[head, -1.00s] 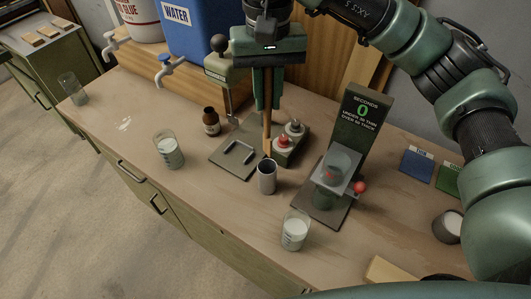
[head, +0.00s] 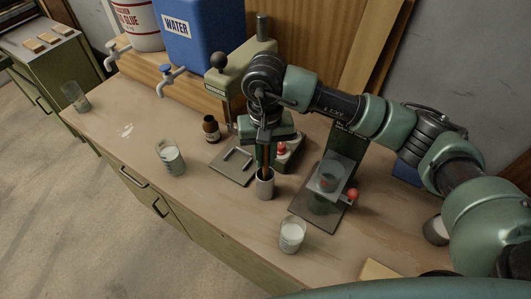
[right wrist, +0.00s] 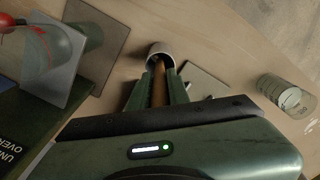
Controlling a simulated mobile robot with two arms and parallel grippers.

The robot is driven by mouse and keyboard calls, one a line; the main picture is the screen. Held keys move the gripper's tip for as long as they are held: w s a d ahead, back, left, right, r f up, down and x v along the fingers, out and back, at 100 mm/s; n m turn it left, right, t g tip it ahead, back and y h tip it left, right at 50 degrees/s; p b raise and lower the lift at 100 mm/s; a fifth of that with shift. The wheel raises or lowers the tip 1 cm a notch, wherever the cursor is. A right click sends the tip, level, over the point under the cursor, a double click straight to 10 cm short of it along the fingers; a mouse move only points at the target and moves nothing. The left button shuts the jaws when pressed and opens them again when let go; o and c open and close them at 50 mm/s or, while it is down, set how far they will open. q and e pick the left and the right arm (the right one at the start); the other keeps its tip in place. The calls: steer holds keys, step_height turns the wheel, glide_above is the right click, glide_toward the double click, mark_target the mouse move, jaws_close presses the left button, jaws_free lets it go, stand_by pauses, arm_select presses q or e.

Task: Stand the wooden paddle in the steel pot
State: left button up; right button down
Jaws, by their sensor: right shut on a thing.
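The steel pot (head: 265,188) is a small grey cylinder standing upright on the bench. My right gripper (head: 264,163) is directly above it, fingers pointing down, shut on the brown wooden paddle (right wrist: 159,84). In the right wrist view the paddle runs between the two fingers (right wrist: 157,88) to the mouth of the pot (right wrist: 160,48). Its lower end appears to be inside the rim; how deep it reaches is hidden. The gripper and wrist cover the paddle's upper part in the head view. My left gripper is not in view.
A gauge stand with a red knob (head: 353,194) is close on the right. Glass beakers stand at front (head: 292,235) and left (head: 170,158).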

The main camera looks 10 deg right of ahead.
steer(key=shift+f, duration=0.2)
steer(key=c, duration=1.3)
jaws_free()
steer(key=shift+r, duration=0.1)
steer(key=shift+c, duration=0.2)
